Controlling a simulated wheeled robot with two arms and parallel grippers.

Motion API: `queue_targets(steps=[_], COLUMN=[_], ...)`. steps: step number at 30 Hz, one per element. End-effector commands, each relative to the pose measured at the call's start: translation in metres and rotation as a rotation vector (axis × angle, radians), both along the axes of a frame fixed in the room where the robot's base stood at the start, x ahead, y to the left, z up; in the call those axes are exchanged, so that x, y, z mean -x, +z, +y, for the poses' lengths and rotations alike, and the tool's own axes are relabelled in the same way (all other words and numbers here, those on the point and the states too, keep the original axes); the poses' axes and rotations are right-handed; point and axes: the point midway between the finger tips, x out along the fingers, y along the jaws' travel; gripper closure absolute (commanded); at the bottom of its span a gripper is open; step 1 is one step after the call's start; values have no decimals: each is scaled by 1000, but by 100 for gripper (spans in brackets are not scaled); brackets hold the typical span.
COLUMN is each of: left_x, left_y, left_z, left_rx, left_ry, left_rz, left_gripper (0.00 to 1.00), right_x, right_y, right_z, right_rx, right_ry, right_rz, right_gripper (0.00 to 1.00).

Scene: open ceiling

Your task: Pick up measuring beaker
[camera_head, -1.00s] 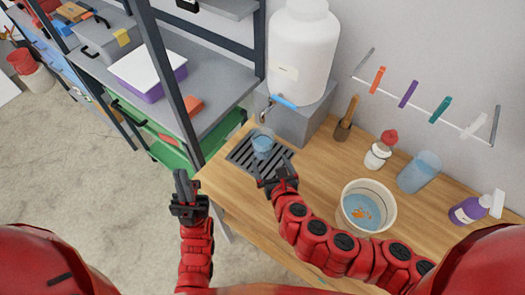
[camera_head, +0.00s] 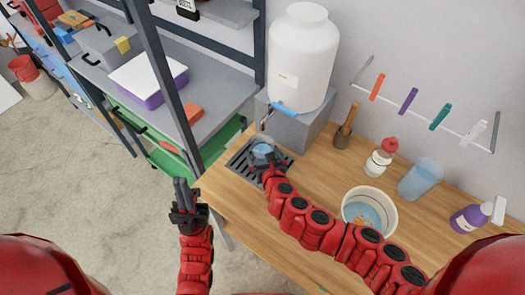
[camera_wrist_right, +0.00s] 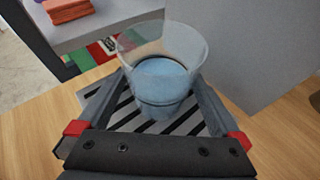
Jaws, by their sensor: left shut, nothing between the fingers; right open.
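The measuring beaker (camera_head: 263,151) is a clear cup with bluish water in it. It stands upright on the dark slatted drip grate (camera_head: 240,165) below the tap of the white water tank. My right gripper (camera_head: 264,160) is open at the beaker's near side. In the right wrist view the beaker (camera_wrist_right: 160,80) stands between the two spread fingers, one on each side; I cannot tell whether they touch it. My left gripper (camera_head: 180,190) is shut and empty, left of the table over the floor.
The white tank (camera_head: 301,60) with its blue-handled tap (camera_head: 284,107) stands on a grey block (camera_head: 300,125) just behind the beaker. To the right are a bucket of water (camera_head: 369,210), a blue cup (camera_head: 420,179), a red-capped bottle (camera_head: 378,161) and a purple spray bottle (camera_head: 470,217).

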Motion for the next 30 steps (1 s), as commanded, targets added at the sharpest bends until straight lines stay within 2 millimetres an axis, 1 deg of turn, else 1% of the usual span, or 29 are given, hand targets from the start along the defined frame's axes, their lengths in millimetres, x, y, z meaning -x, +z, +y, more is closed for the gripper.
queue_targets(steps=[3, 10, 11, 15, 23, 24, 25, 26, 30], left_x=[0, 0, 0, 0, 0, 0, 0, 0, 0], left_y=[1, 1, 1, 1, 1, 1, 1, 1, 1], left_z=[0, 0, 0, 0, 0, 0, 0, 0, 0], left_rx=[0, 0, 0, 0, 0, 0, 0, 0, 0], left_ry=[0, 0, 0, 0, 0, 0, 0, 0, 0], left_rz=[0, 0, 0, 0, 0, 0, 0, 0, 0], left_gripper=[100, 100, 100, 100, 100, 100, 100, 100, 100], right_x=[-4, -4, -4, -4, -4, -4, -4, -4, -4], right_y=[-2, -3, -3, -3, -3, -3, -3, -3, -3], right_z=[2, 2, 2, 2, 2, 2, 2, 2, 2], right_rx=[-1, 0, 0, 0, 0, 0, 0, 0, 0], right_ry=[1, 1, 1, 1, 1, 0, 0, 0, 1], right_rz=[2, 2, 2, 2, 2, 2, 1, 1, 1], right_gripper=[0, 0, 4, 29, 76, 83, 83, 93, 93])
